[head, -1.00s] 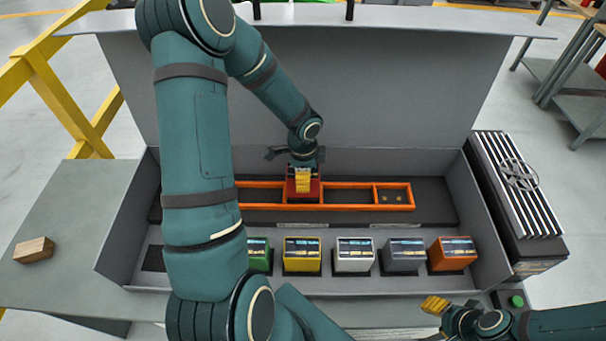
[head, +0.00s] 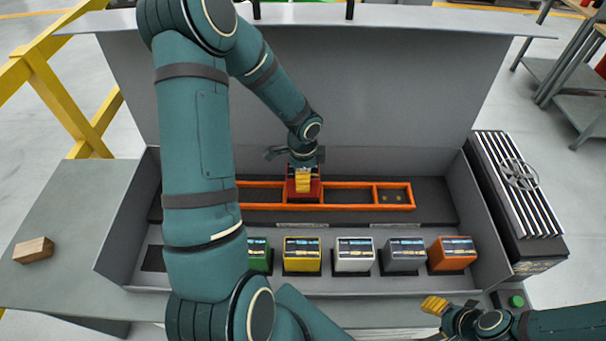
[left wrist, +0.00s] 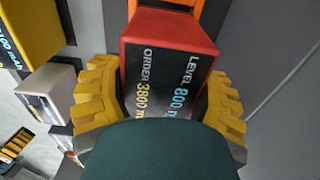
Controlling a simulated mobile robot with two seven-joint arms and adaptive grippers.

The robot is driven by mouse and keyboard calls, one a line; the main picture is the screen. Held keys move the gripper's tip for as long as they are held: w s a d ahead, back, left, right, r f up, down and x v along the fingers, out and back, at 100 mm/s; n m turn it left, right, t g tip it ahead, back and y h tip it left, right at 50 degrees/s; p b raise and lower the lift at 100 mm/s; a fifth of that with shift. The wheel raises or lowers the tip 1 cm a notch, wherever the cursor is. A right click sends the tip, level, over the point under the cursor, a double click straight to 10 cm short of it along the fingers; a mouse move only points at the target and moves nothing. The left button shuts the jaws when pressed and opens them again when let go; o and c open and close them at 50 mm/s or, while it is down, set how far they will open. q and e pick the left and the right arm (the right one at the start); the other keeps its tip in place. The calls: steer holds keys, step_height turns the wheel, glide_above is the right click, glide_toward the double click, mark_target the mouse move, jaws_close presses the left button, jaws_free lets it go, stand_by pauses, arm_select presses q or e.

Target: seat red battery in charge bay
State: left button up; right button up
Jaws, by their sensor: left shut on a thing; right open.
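The red battery (head: 317,189) is held upright at the orange frame (head: 345,207), around its middle compartments. In the left wrist view the red battery (left wrist: 165,55) shows its labelled dark face between the yellow fingers. My left gripper (head: 303,181) is shut on it; the wrist view shows the left gripper (left wrist: 160,105) with a finger on either side. I cannot tell whether the battery's base rests on the floor of a compartment. The right-end compartment (head: 392,196) is empty and shows small contacts. My right gripper (head: 434,305) is open and empty at the lower right.
A front row holds green (head: 259,254), yellow (head: 302,254), white (head: 354,254), grey (head: 403,255) and orange (head: 452,253) batteries. A wooden block (head: 34,250) lies at left. A tall grey panel (head: 400,90) rises behind.

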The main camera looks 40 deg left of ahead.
arm_select(q)
steer(key=shift+f+b, duration=1.35)
steer(key=shift+f, duration=0.25)
arm_select(e)
steer(key=shift+f, duration=1.4)
arm_select(q)
steer(key=o, duration=1.4)
step_height(320, 180, up, 12)
steer(key=shift+r, duration=0.1)
